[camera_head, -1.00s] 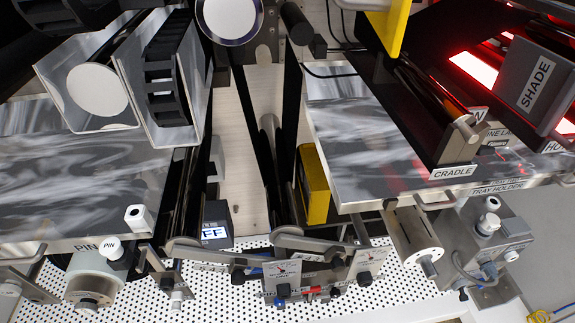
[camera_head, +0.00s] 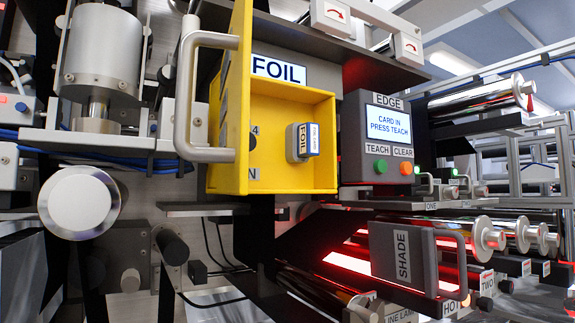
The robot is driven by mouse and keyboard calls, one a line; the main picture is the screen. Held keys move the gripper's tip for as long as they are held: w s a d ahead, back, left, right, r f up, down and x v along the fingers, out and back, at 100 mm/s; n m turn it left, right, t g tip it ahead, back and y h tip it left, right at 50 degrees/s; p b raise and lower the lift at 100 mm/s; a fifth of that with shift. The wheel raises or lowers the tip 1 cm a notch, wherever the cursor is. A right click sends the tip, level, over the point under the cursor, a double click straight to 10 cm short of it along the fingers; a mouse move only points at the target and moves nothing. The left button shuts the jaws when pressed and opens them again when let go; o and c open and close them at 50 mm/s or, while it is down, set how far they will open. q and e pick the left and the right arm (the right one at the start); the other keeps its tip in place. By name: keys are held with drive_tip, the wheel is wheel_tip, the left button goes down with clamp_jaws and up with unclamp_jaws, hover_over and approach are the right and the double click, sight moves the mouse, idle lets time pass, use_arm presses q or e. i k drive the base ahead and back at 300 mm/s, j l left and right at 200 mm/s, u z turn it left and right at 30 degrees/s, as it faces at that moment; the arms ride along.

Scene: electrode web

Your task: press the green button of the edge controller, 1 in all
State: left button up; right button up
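The edge controller (camera_head: 378,135) is a grey box labelled EDGE, right of centre in the head view. Its screen (camera_head: 388,122) reads "CARD IN PRESS TEACH". Below the screen, the green button (camera_head: 380,166) sits under the TEACH label, and an orange-red button (camera_head: 406,168) sits under the CLEAR label. Nothing covers either button. Neither of my grippers shows in this view.
A yellow box (camera_head: 262,87) labelled FOIL stands open left of the controller, its handled door (camera_head: 237,95) jutting out. Below the controller, a grey SHADE plate (camera_head: 385,252) with a handle stands before a red-glowing lamp (camera_head: 345,265). Metal rollers (camera_head: 480,235) lie at the right.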

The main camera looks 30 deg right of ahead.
sight(380, 167)
drive_tip(key=z, duration=1.35)
